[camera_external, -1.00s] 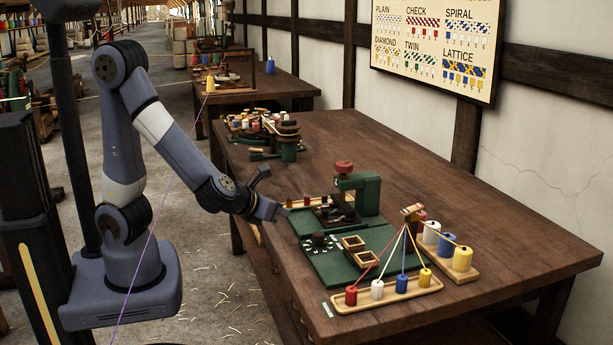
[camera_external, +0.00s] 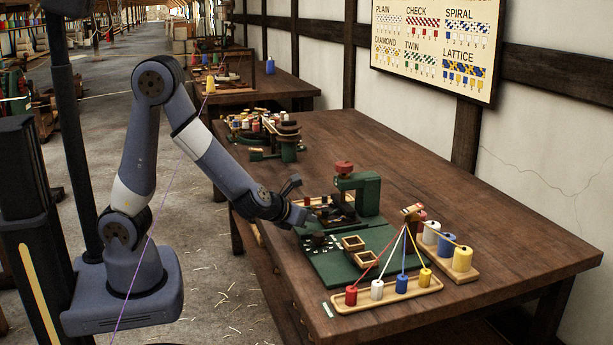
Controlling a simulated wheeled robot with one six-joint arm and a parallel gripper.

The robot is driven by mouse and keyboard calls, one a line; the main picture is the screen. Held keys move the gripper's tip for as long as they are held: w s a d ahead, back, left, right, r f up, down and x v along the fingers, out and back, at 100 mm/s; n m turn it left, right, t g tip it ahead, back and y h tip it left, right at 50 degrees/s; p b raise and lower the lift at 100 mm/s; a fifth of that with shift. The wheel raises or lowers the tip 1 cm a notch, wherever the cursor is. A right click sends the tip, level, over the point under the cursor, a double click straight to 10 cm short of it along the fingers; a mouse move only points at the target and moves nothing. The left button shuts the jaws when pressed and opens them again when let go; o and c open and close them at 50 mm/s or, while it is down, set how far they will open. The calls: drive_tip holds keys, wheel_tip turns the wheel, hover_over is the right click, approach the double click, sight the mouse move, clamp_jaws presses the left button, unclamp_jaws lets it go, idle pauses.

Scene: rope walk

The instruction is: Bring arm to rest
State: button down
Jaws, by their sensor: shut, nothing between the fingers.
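My gripper (camera_external: 306,219) is at the end of my grey arm, at the left edge of the wooden table (camera_external: 430,170). It is shut and empty. It hangs by the left side of the green board (camera_external: 335,272) and hides part of the tray behind it. I cannot tell whether it touches anything. The arm is bent at the elbow and reaches down and to the right.
A green press with a red knob (camera_external: 344,167) stands just right of my gripper. A tray of coloured bobbins (camera_external: 386,294) with threads lies in front. More bobbins (camera_external: 262,128) stand farther back.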

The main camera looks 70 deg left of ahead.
sight(323, 215)
drive_tip(key=shift+w+a, duration=0.35)
drive_tip(key=shift+w, duration=0.4)
drive_tip(key=shift+w+a, duration=0.35)
drive_tip(key=shift+w, duration=0.4)
drive_tip(key=shift+s, duration=0.1)
